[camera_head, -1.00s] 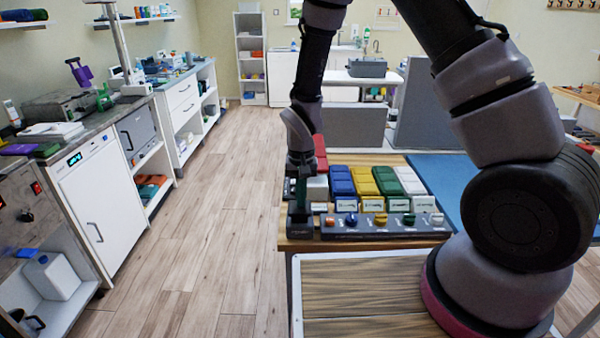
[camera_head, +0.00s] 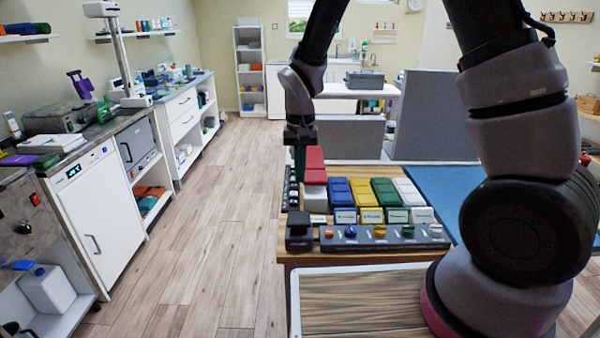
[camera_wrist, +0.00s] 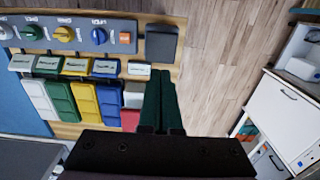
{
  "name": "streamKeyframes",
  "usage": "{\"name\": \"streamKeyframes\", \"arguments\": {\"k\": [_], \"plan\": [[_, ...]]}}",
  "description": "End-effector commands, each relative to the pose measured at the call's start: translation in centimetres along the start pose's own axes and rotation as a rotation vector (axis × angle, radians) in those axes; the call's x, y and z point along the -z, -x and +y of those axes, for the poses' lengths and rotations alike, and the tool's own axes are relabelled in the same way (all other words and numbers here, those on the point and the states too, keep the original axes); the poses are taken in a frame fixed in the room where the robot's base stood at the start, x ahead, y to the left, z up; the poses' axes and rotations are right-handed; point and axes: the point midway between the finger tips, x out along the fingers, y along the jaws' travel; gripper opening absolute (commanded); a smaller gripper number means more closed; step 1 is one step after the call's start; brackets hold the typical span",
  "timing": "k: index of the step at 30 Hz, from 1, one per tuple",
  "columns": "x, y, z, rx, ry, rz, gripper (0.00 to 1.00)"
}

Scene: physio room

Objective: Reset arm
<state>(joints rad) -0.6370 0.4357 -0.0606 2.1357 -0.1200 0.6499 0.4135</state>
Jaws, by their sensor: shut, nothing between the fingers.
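My gripper (camera_head: 300,163) is at the left edge of the wooden table (camera_head: 284,262), above the table top and pointing down. In the wrist view its two green fingers (camera_wrist: 160,103) are together with nothing between them. Red, blue, yellow, green and white blocks stand in a row on the table, such as the blue block (camera_head: 340,193) to the right of the fingers. In the head view the fingers partly overlap the area left of the red block (camera_head: 315,166).
A grey strip with coloured knobs (camera_head: 385,238) and a dark square box (camera_head: 299,231) lie along the table's front. A blue mat (camera_head: 440,192) is at the right. Grey panels (camera_head: 432,115) stand behind. Wooden floor (camera_head: 220,220) is clear at left, beside a white cabinet (camera_head: 98,213).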

Motion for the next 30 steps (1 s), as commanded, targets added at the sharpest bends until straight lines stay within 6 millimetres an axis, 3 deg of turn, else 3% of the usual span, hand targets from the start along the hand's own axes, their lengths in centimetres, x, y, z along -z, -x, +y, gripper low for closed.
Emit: {"name": "streamKeyframes", "arguments": {"k": [9,13,17,21,26,30], "plan": [[0.0,0.1,0.1,0.001,-0.001,0.001,0.0],[0.4,1.9,1.0,0.022,-0.019,0.018,0.0],[0.9,6.7,3.6,0.073,-0.064,0.065,0.0],[0.5,12.9,7.7,0.139,-0.12,0.138,0.0],[-1.4,18.8,12.4,0.2,-0.179,0.23,0.0],[-4.0,23.0,16.1,0.243,-0.226,0.32,0.0]]}}
